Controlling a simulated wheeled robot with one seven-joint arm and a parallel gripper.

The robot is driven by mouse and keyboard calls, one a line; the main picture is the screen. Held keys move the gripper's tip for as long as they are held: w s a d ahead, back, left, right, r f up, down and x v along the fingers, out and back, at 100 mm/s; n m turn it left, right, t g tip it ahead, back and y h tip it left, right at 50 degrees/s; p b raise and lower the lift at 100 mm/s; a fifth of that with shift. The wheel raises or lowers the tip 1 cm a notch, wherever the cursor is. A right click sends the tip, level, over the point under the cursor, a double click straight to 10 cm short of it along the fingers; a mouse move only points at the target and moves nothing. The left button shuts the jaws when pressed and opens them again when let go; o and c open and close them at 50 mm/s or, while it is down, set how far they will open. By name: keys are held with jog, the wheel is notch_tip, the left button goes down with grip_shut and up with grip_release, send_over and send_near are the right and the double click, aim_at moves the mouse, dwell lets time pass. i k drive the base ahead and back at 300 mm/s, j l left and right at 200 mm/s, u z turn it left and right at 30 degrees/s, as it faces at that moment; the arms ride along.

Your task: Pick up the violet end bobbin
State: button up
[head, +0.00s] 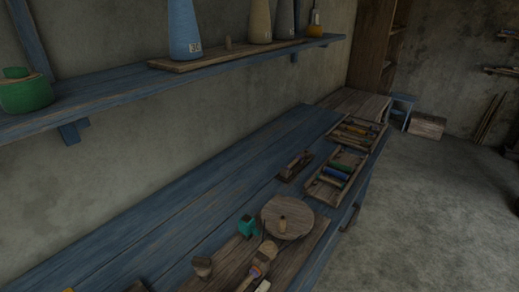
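No bobbin that I can clearly call violet shows in the head view; the small pieces are dark and hard to tell apart. A near wooden tray (322,199) on the blue bench holds several bobbins lying on their sides, among them a green bobbin (343,167) and a blue bobbin (334,175). A far wooden tray (330,136) behind it holds several thin pieces, some yellowish, whose colours I cannot tell well. My gripper is not in view.
The blue bench (190,205) runs along the wall. A round wooden disc (275,221), a teal block (248,227), a brush (263,257) and a hand plane (296,165) lie on it. A blue shelf (95,95) with large cones (184,25) overhangs. Floor (430,215) at right is clear.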

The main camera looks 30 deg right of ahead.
aim_at(297, 158)
jog(key=i+l+z, duration=0.15)
jog(key=l, duration=0.25)
jog(key=i+l+z, duration=0.1)
jog(key=l, duration=0.35)
jog(key=i+l+z, duration=0.15)
jog(key=l, duration=0.25)
jog(key=i+l+z, duration=0.15)
jog(key=l, duration=0.2)
jog(key=i, duration=0.05)
